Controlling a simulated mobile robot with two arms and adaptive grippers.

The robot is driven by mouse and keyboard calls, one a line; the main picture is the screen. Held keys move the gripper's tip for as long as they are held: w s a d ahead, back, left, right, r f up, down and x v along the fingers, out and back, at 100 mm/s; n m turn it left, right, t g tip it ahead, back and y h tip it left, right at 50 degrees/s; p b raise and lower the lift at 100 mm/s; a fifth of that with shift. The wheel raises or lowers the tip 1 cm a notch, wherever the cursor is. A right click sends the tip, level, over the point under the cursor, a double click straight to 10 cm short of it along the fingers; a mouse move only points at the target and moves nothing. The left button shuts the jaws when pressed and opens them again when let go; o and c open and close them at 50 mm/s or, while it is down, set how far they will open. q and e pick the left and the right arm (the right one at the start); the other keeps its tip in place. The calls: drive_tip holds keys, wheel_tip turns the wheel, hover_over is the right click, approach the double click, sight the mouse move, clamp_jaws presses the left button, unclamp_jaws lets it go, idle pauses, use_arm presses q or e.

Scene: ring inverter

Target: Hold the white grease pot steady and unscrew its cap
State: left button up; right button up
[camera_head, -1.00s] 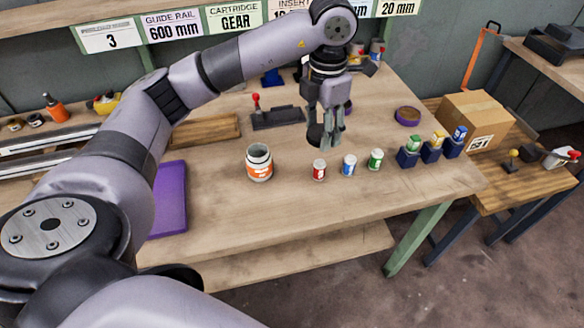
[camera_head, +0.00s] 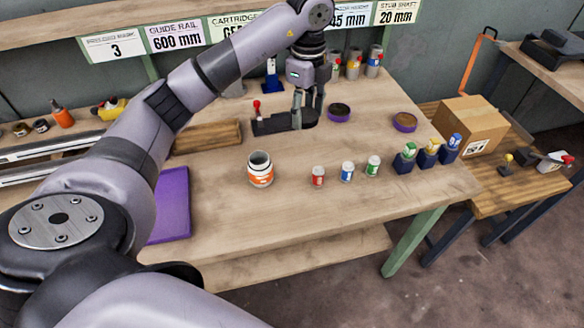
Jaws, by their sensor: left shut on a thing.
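The white grease pot (camera_head: 260,174) with an orange label stands upright on the bench, left of the middle. Its top is open and shows a dark inside, with no cap on it. My left gripper (camera_head: 307,113) is behind and to the right of the pot, well apart from it. It is shut on a dark round thing that looks like the cap, partly hidden by the fingers and hard to tell from the dark fixture beside it. My right gripper is not in view.
A dark fixture with a red-knobbed lever (camera_head: 257,110) is just left of the gripper. Small red, blue and green pots (camera_head: 347,172) stand right of the grease pot. Purple-rimmed dishes (camera_head: 405,122) lie farther back. A purple mat (camera_head: 171,205) is at left.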

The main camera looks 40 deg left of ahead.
sight(302, 176)
use_arm(q)
drive_tip(key=shift+f, duration=0.2)
drive_tip(key=shift+n, duration=0.3)
wheel_tip(302, 176, down, 19)
drive_tip(key=shift+f+p, duration=0.15)
drive_tip(key=shift+p, duration=0.9)
drive_tip(key=shift+f, duration=0.15)
drive_tip(key=shift+f, duration=0.2)
drive_tip(key=o, duration=1.3)
drive_tip(key=shift+r, duration=0.1)
